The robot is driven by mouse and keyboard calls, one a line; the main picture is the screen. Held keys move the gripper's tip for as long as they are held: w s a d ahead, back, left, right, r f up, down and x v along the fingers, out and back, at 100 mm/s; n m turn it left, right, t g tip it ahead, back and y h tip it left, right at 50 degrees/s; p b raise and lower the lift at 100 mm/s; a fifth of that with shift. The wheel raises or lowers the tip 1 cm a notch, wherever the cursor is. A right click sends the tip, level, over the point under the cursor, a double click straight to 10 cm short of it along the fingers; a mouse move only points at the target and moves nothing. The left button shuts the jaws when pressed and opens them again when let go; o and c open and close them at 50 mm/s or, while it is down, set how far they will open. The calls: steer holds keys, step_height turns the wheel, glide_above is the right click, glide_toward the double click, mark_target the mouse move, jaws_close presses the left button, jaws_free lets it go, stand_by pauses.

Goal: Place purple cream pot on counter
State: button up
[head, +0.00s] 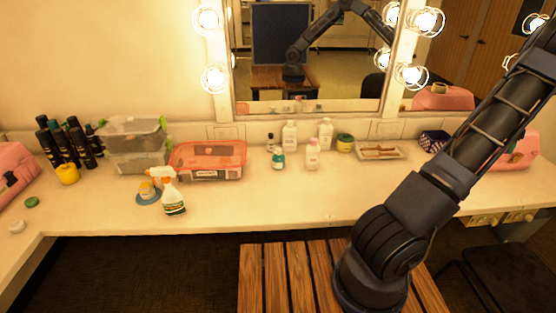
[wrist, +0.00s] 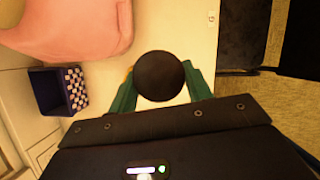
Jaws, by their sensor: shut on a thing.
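In the wrist view my gripper (wrist: 160,84) is shut, its green fingers on both sides of a dark, round-topped pot (wrist: 159,73). The pot looks almost black in this light, so I cannot make out purple. Its sides and underside are hidden, and I cannot tell its height over the pale counter (wrist: 190,30). In the head view the counter (head: 290,205) runs along the mirror wall. My arm leaves that view at the upper right, so the gripper and the held pot are not seen there.
A pink case (wrist: 70,25) and a checkered box (wrist: 62,90) are close to my gripper. The counter edge and floor lie to the right in the wrist view. In the head view, bottles (head: 312,153), a tray (head: 380,151) and a spray bottle (head: 173,195) stand on the counter; its front middle is clear.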

steer(key=w+a+f+m+g, duration=0.1)
steer(key=w+a+m, duration=0.35)
steer(key=a, duration=0.75)
steer(key=w+a+f+m+g+y, duration=0.1)
steer(key=w+a+m, duration=0.1)
steer(key=w+a, duration=0.8)
steer(key=w+a+f+m+g, duration=0.1)
steer(key=w+a+m+g, duration=0.2)
steer(key=a, duration=1.1)
steer(key=w+a+r+m+y, duration=0.1)
steer(key=w+a+m, duration=0.15)
steer(key=a, duration=1.55)
steer(key=w+a+r+m, duration=0.1)
steer(key=w+a, duration=0.3)
steer(key=a, duration=1.4)
steer(key=r+m+t+y, duration=0.2)
steer(key=m+t+y, duration=0.45)
steer(key=m, duration=2.25)
glide_above(109, 210)
steer(key=d, duration=0.1)
steer(key=shift+g+y, duration=0.25)
steer(key=shift+g, duration=0.2)
steer(key=f, duration=2)
steer(key=shift+s+d+f, duration=0.1)
steer(key=shift+s+d, duration=0.05)
steer(key=shift+s, duration=0.15)
